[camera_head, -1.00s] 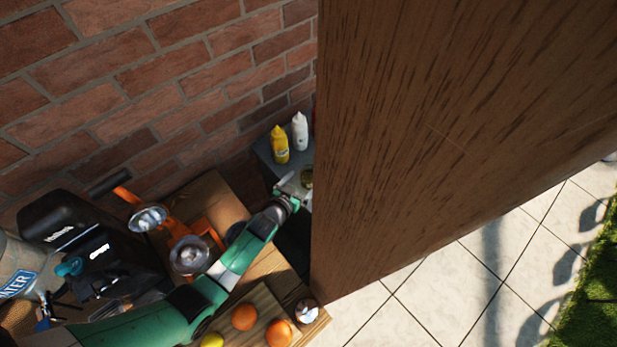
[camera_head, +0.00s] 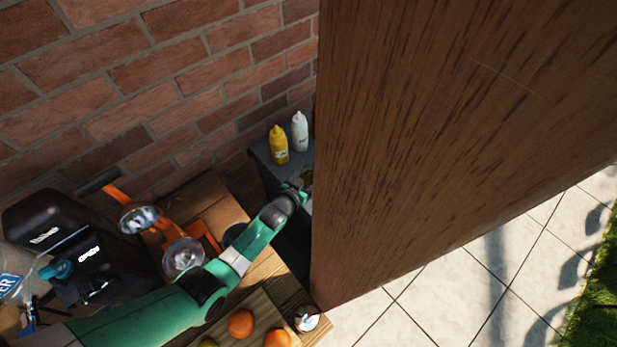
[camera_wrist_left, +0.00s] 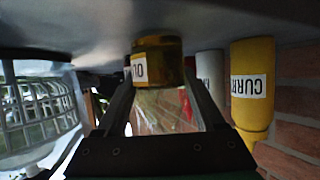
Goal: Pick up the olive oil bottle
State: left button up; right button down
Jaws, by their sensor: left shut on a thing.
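The olive oil bottle (camera_wrist_left: 156,62) is in the left wrist view, with a dark golden body and a white label whose first letters show. It sits between the two dark fingers of my left gripper (camera_wrist_left: 160,84), which is shut on it. A clear, glassy part of it shows between the fingers. In the head view my left gripper (camera_head: 301,185) is at the grey shelf (camera_head: 265,158), beside the wooden post. The bottle is hard to make out there. My right gripper is not in view.
A wide wooden post (camera_head: 430,130) blocks the right of the head view. A yellow curry bottle (camera_head: 278,146) and a white bottle (camera_head: 299,132) stand behind my gripper, near the brick wall (camera_head: 150,80). Oranges (camera_head: 240,323) lie on a board in front.

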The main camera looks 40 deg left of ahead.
aim_at(305, 175)
pick_arm(q)
grip_shut()
jog(key=shift+r, duration=0.25)
jog(key=shift+r+p, duration=0.8)
jog(key=shift+r, duration=0.1)
jog(key=s+r+p, duration=0.1)
jog(key=r, duration=0.1)
jog(key=s+d+r+p, duration=0.1)
jog(key=r, duration=0.1)
jog(key=s+d+r+p, duration=0.1)
jog(key=s+r+p, duration=0.1)
jog(key=shift+s+d+r, duration=0.1)
jog(key=shift+d+r, duration=0.1)
jog(key=shift+r, duration=0.2)
jog(key=s+d+r+p, duration=0.1)
jog(key=s+d+r, duration=0.3)
jog(key=s, duration=0.4)
jog(key=shift+d, duration=0.25)
